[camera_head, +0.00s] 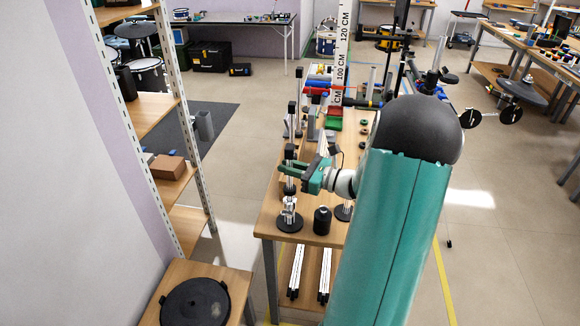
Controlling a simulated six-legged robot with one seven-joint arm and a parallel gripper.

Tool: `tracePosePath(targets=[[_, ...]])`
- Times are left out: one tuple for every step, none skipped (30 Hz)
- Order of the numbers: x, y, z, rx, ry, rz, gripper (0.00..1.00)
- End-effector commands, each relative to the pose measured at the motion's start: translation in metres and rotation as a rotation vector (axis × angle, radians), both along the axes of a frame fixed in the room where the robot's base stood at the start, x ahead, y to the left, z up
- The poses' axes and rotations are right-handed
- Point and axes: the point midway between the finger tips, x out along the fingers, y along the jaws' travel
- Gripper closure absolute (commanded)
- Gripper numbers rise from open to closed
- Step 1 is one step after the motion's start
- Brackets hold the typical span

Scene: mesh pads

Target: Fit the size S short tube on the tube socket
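My green gripper (286,168) is over the narrow wooden table (270,222), its fingers pointing left. A dark upright post (289,152) shows right at the fingertips; I cannot tell whether it is between them or behind them. The two fingers look slightly apart, but whether they hold anything is too small to tell. Below the gripper, near the table's front edge, a metal fitting (290,207) stands on a round black base. A black cylinder (322,221) stands to its right. I cannot tell which piece is the size S short tube or the tube socket.
More stands and coloured parts, including a red block (334,112), crowd the table behind the gripper. My arm hides the table's right side. Shelving (170,165) stands at the left. A wooden stand with a black round lid (195,303) is at bottom left. Floor between is clear.

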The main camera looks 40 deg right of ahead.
Motion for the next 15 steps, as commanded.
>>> tracePosePath(targets=[[0.0001,-0.0001,0.0004,-0.001,-0.001,0.000,0.76],[0.0001,-0.0001,0.0004,-0.001,-0.001,0.000,0.70],[0.0001,-0.0001,0.0005,-0.001,-0.001,0.000,0.62],[0.0001,-0.0001,0.0005,-0.001,-0.001,0.000,0.58],[0.0000,-0.0001,0.0005,-0.001,-0.001,0.000,0.58],[0.0000,-0.0001,0.0006,-0.001,-0.001,0.000,0.58],[0.0001,-0.0002,0.0006,-0.001,-0.001,0.000,0.58],[0.0001,-0.0002,0.0006,-0.001,-0.001,0.000,0.58],[0.0001,-0.0002,0.0006,-0.001,-0.001,0.000,0.58],[0.0001,-0.0002,0.0006,-0.001,-0.001,0.000,0.58],[-0.0001,-0.0001,0.0002,0.000,0.000,0.000,0.58],[-0.0004,-0.0004,0.0002,0.000,0.000,-0.001,0.58],[-0.0011,-0.0008,0.0003,0.000,0.000,-0.001,0.58],[-0.0021,-0.0013,0.0003,0.000,0.000,-0.001,0.58],[-0.0045,-0.0024,0.0003,-0.001,0.000,-0.002,0.58]])
